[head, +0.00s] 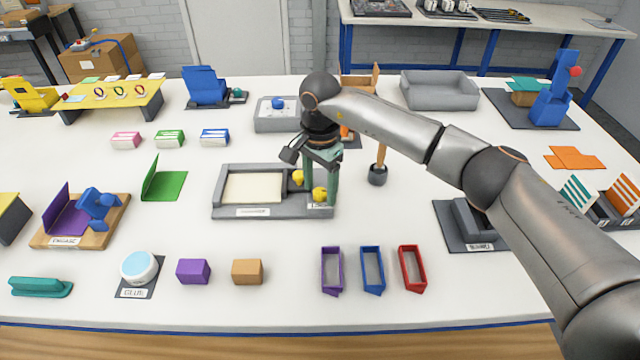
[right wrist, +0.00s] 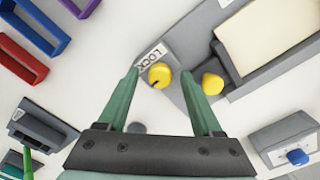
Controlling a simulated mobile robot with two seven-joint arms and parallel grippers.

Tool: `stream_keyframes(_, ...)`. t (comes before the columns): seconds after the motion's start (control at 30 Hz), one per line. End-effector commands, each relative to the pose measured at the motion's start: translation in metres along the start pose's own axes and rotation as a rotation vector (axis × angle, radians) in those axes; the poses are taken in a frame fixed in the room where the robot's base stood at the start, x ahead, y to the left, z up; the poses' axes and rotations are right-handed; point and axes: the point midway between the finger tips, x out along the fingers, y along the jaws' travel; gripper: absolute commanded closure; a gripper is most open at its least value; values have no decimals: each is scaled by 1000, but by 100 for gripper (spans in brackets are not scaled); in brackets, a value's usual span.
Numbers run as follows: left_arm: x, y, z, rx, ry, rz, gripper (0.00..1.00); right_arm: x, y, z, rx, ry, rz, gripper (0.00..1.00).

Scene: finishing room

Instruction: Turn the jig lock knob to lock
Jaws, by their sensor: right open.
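The grey jig (head: 225,200) lies mid-table with a cream panel (head: 252,187) in it. A yellow lock knob (head: 320,194) sits at its right front corner, beside a label reading LOCK (right wrist: 151,57). The knob (right wrist: 160,75) has a dark pointer mark in the right wrist view. A second yellow piece (right wrist: 212,83) is close by on the jig. My right gripper (right wrist: 160,78) points down, open and empty, with green fingers on either side of the lock knob and gaps showing. I cannot tell how far above it the fingertips are. My left gripper is not in view.
A grey box with a blue knob (head: 278,103) stands behind the jig. A wooden-handled tool (head: 380,165) stands right of my gripper. Purple, blue and red trays (head: 372,270) lie in front. The table between the jig and these trays is clear.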

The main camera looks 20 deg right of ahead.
Motion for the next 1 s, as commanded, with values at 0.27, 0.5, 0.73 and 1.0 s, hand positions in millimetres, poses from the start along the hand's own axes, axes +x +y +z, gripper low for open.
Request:
stream_keyframes(0.27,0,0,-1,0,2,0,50,0,0,0,-1,0,1,43)
stream_keyframes(0.5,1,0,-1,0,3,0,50,0,0,0,-1,0,1,70)
stream_keyframes(0.73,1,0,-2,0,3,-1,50,0,0,0,-1,0,1,96)
stream_keyframes(1.0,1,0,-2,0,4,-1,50,0,0,0,0,0,1,100)
